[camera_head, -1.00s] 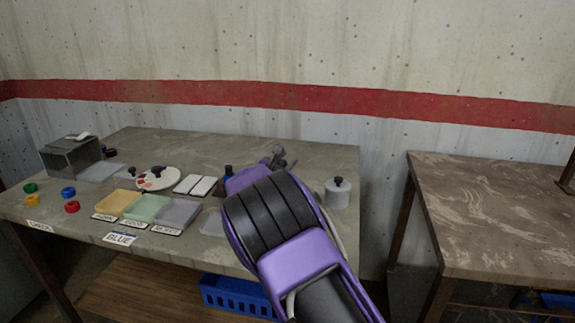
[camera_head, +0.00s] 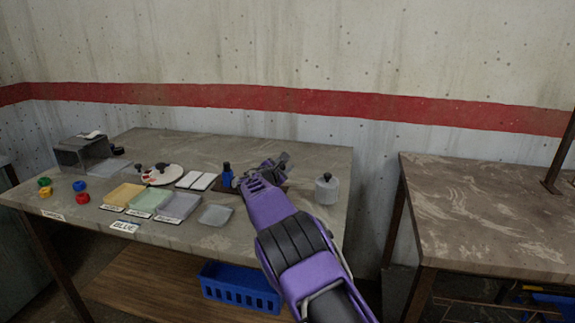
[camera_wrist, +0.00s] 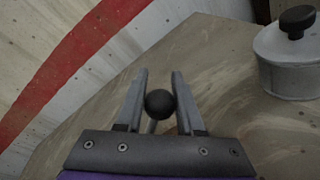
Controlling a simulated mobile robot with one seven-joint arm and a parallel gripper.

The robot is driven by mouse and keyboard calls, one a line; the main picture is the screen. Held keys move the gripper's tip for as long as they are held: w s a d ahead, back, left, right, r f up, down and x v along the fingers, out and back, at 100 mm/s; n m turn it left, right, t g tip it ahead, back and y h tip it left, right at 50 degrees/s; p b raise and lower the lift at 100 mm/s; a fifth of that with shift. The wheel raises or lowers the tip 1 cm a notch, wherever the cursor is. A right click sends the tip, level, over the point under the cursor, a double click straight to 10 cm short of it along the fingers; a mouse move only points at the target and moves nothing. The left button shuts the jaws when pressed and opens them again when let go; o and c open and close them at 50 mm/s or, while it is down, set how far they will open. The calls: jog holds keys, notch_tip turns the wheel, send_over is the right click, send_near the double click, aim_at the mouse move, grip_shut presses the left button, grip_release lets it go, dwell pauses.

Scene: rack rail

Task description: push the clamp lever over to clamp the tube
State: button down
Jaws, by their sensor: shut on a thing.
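In the wrist view the black ball knob of the clamp lever (camera_wrist: 159,103) sits between the two fingers of my gripper (camera_wrist: 158,80). A short pale stem shows below the knob. My gripper is shut on this knob. In the head view my gripper (camera_head: 279,163) is over the back right of the table, just right of the upright blue tube (camera_head: 227,174). The tube stands at a dark base (camera_head: 224,188). My arm hides the lever and most of the clamp there, so I cannot tell how the lever lies against the tube.
A white lidded pot (camera_head: 327,190) with a black knob stands close to the right of my gripper. Coloured trays (camera_head: 180,206), a clear dish (camera_head: 215,216) and coloured rings (camera_head: 79,186) lie to the left. A second table (camera_head: 490,215) stands right, across a gap.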

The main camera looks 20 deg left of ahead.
dwell(0.4)
jog(key=c, duration=0.5)
grip_release()
jog(key=shift+c, duration=0.2)
jog(key=s+a+r, duration=0.1)
jog(key=s+r, duration=0.1)
jog(key=s, duration=1.5)
jog(key=shift+r+b, duration=0.3)
jog(key=shift+r, duration=0.05)
jog(key=shift+s, duration=0.1)
jog(key=shift+c, duration=0.3)
